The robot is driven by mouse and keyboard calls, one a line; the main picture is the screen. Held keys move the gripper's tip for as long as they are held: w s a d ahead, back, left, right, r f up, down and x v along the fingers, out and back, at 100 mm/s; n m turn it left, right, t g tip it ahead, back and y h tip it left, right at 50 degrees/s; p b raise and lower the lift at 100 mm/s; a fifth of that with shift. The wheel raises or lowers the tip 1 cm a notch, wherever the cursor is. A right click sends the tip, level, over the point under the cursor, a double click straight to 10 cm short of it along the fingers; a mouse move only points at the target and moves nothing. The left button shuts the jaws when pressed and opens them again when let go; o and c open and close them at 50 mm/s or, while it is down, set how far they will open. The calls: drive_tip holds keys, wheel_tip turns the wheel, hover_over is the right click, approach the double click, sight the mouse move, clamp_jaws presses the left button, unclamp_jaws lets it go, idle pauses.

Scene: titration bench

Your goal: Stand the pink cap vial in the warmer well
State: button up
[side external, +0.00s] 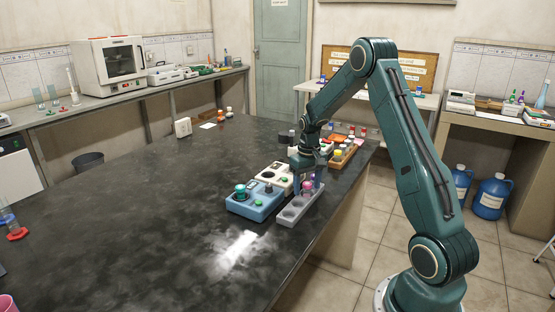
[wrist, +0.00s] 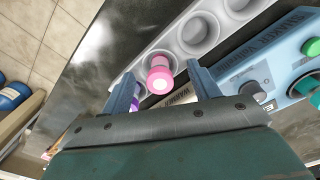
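The pink cap vial (wrist: 160,78) stands in the end part of a grey rack with round wells (wrist: 222,32); in the side view its pink cap (side external: 307,186) shows at the rack (side external: 291,216). My gripper (wrist: 163,82) is open, with one finger on each side of the cap and visible gaps between. In the side view my gripper (side external: 306,178) reaches down over the rack's far part. A white unit, apparently the warmer (side external: 284,170), stands beside the rack. Lettering reading "WARMER" shows by the right finger in the wrist view.
A blue unit (side external: 246,209) with a teal knob sits left of the rack. A purple vial (side external: 318,177) stands close behind my gripper. An orange-brown rack of vials (side external: 346,153) lies farther back.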

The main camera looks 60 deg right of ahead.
sight(307, 183)
drive_tip(key=c, duration=1)
drive_tip(key=shift+r, duration=0.15)
drive_tip(key=shift+r, duration=3.65)
drive_tip(key=shift+w, duration=0.1)
drive_tip(key=w+d+r+n, duration=0.1)
drive_tip(key=w, duration=1.4)
drive_tip(key=shift+w+d+r+n, duration=0.15)
drive_tip(key=shift+r+n, duration=0.05)
drive_tip(key=shift+n, duration=0.1)
